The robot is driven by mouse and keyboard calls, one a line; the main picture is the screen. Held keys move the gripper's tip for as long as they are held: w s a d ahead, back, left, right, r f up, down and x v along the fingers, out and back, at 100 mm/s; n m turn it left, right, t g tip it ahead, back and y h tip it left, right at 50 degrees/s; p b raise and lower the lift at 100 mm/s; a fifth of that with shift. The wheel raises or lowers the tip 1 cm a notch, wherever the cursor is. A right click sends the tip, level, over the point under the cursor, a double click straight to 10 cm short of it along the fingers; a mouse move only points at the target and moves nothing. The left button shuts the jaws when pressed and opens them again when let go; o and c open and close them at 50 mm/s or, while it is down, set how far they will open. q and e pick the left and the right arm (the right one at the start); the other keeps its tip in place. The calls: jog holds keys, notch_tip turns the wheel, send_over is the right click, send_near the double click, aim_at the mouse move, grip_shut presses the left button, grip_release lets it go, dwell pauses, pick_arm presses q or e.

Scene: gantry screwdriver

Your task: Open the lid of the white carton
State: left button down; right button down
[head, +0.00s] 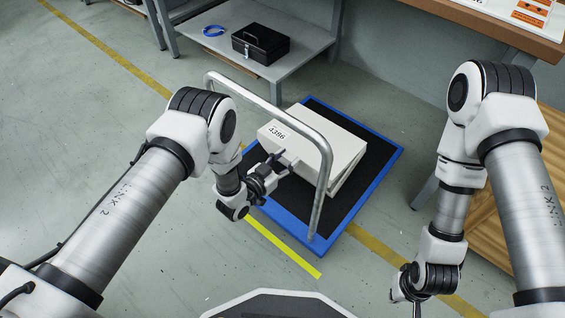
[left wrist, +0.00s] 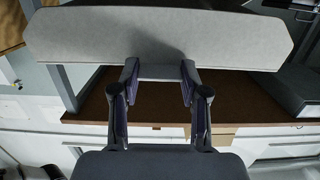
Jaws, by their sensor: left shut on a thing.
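The white carton (head: 318,138), with a label reading 4386, sits on a black, blue-edged platform on the floor. Its lid (head: 300,150) looks slightly raised at the near side, with a narrow wedge-shaped gap at the right. In the left wrist view the lid (left wrist: 150,38) is a wide pale panel with angled ends. My left gripper (head: 284,163) is at the carton's near-left edge. Its fingers (left wrist: 158,85) are shut on the lid's pale edge between them. My right gripper (head: 408,292) hangs low at the bottom right, far from the carton; its fingers are mostly hidden.
A metal hoop handle (head: 318,150) arches over the platform (head: 385,163), close to my left gripper and the carton. A grey shelf (head: 290,40) behind holds a black box (head: 260,43) and a blue ring (head: 213,31). A wooden pallet (head: 500,215) stands at the right.

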pick_arm(q)
jog(key=shift+w+d+r+p, duration=0.2)
jog(key=shift+w+r+p, duration=0.15)
jog(key=shift+r, duration=0.25)
jog(key=shift+w+d+r+p, duration=0.25)
jog(key=shift+w+r+p, duration=0.05)
jog(key=shift+r, duration=0.35)
jog(key=shift+w+d+r+p, duration=0.2)
jog(key=shift+w+r+p, duration=0.15)
jog(key=shift+r, duration=0.25)
jog(key=c, duration=0.6)
grip_release()
jog(key=shift+s, duration=0.1)
jog(key=shift+o, duration=0.2)
jog(key=shift+a, duration=0.1)
jog(key=v, duration=1.2)
